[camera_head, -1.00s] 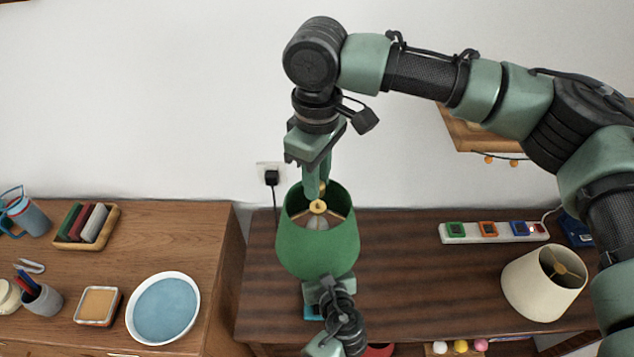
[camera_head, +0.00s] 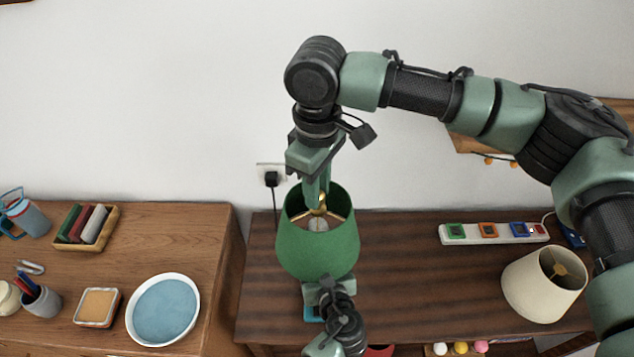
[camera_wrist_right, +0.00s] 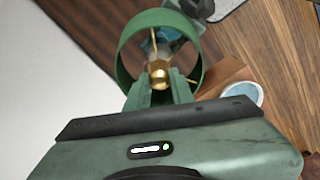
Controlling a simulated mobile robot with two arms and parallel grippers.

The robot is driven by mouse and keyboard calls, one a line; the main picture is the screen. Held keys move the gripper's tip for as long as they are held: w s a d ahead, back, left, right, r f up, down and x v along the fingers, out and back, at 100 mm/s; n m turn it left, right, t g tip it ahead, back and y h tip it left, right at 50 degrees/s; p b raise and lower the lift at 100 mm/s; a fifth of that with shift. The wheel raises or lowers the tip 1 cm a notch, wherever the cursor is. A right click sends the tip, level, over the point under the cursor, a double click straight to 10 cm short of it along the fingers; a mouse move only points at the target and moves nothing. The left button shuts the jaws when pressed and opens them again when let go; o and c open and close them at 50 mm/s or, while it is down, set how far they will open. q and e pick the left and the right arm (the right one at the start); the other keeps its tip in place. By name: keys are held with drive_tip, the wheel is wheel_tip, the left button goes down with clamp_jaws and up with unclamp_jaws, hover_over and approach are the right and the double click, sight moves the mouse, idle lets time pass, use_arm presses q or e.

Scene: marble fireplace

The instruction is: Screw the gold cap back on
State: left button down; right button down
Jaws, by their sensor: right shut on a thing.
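The green lampshade (camera_head: 318,250) stands upright on the dark wood surface, open at the top with gold spokes meeting at a gold centre. My right gripper (camera_head: 318,203) points down into the shade's top opening and is shut on the small gold cap (camera_head: 319,209), at the centre where the spokes meet. In the right wrist view the gold cap (camera_wrist_right: 159,72) shows between the fingertips (camera_wrist_right: 160,84). Whether its thread is engaged cannot be seen. My left gripper (camera_head: 328,287) is at the lamp below the shade; its fingers and what they touch are hidden.
A white power strip (camera_head: 494,233) and a cream lampshade (camera_head: 543,284) stand to the right on the dark surface (camera_head: 420,270). A wall socket with a black plug (camera_head: 271,179) is behind. The left cabinet holds a blue plate (camera_head: 164,309) and small items.

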drive_tip(key=shift+f, duration=0.55)
idle(0.5)
